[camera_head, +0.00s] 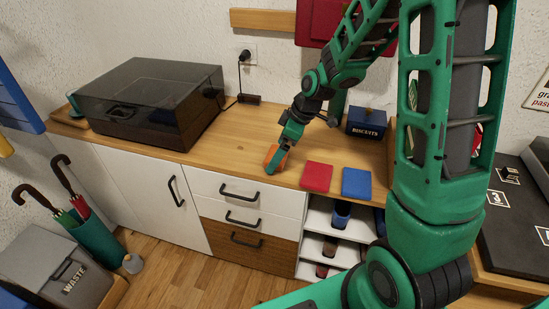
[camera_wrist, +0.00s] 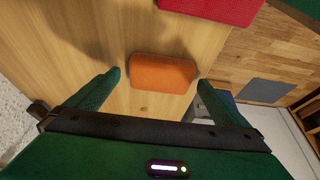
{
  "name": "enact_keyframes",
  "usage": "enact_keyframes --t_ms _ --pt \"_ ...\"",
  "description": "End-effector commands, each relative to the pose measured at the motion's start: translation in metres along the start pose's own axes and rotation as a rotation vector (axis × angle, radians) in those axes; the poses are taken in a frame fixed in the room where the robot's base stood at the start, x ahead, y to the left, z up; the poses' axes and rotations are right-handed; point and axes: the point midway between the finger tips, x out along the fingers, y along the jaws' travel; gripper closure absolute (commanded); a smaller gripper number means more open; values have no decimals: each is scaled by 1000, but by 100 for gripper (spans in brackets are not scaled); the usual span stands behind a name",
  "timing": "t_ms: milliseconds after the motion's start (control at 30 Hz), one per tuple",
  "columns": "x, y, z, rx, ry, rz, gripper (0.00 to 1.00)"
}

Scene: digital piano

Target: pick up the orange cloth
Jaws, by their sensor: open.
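The orange cloth (camera_wrist: 162,73) is a small flat piece lying on the wooden top of the cabinet. In the head view the orange cloth (camera_head: 277,158) is partly hidden by my gripper (camera_head: 276,156). In the wrist view my gripper (camera_wrist: 158,80) is open, with one green finger on each side of the cloth. The cloth is not clamped. I cannot tell how far above the top the fingertips are.
A red cloth (camera_head: 316,177) and a blue cloth (camera_head: 357,183) lie to the right on the cabinet top (camera_head: 240,135). A turntable with a dark lid (camera_head: 155,90) stands at left. A blue biscuit tin (camera_head: 367,122) stands behind. Drawers (camera_head: 245,193) are below.

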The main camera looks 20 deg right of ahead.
Motion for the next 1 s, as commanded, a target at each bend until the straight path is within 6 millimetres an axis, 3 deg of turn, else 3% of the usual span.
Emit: enact_keyframes --t_ms 133,300,400,767,1000 --pt "0 0 0 0 0 0 0" --pt "0 0 0 0 0 0 38" --pt "0 0 0 0 0 0 48" --pt "-6 0 -3 -1 0 0 48" --pt "-38 1 -17 -3 3 5 48"
